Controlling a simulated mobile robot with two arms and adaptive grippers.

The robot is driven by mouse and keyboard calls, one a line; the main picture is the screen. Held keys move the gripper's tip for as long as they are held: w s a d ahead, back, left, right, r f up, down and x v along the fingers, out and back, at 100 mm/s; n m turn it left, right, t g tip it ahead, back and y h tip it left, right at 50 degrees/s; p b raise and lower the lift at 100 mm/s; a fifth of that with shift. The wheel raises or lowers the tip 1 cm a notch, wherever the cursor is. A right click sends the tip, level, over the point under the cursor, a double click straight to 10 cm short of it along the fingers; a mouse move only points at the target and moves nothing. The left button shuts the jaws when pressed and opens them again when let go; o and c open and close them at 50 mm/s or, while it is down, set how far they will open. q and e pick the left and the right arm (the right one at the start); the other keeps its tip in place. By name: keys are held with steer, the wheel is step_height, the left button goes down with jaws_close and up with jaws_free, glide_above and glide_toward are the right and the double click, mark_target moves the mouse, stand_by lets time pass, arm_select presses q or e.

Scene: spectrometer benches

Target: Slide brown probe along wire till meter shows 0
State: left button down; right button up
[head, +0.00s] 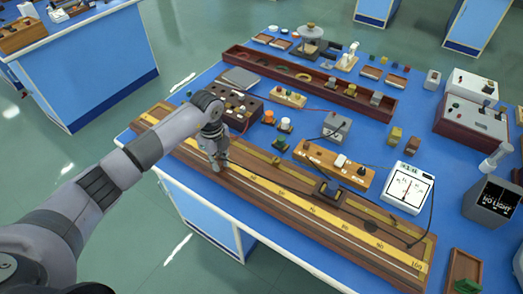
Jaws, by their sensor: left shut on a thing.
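A long wooden board (290,222) with a yellow scale (345,228) runs diagonally along the front of the blue bench, and a thin pale wire line follows the scale. My left gripper (217,164) points down over the left half of the board, close to the scale. It is shut on the brown probe, which is mostly hidden by the fingers. I cannot tell whether the probe's tip touches the wire. My right gripper is not in view.
A dark block (327,188) sits on the board right of the gripper. Behind the board are a wooden key strip (333,166), a brown resistance box (238,107) and a long reddish tray (310,80). A dark lead (431,215) curves from the meter to the board.

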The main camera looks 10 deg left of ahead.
arm_select(q)
steer(key=shift+s+a+f, duration=0.15)
steer(key=shift+a+f, duration=0.1)
steer(key=shift+a+r, duration=0.1)
steer(key=shift+a, duration=0.2)
steer(key=shift+w, duration=0.2)
steer(key=shift+s+d+f, duration=0.1)
steer(key=shift+s+f, duration=0.05)
steer(key=shift+f, duration=0.05)
stand_by(3.4)
stand_by(0.6)
steer(key=c, duration=1.5)
jaws_free()
steer(key=shift+o, duration=0.2)
steer(key=shift+w, duration=0.2)
steer(key=shift+r, duration=0.1)
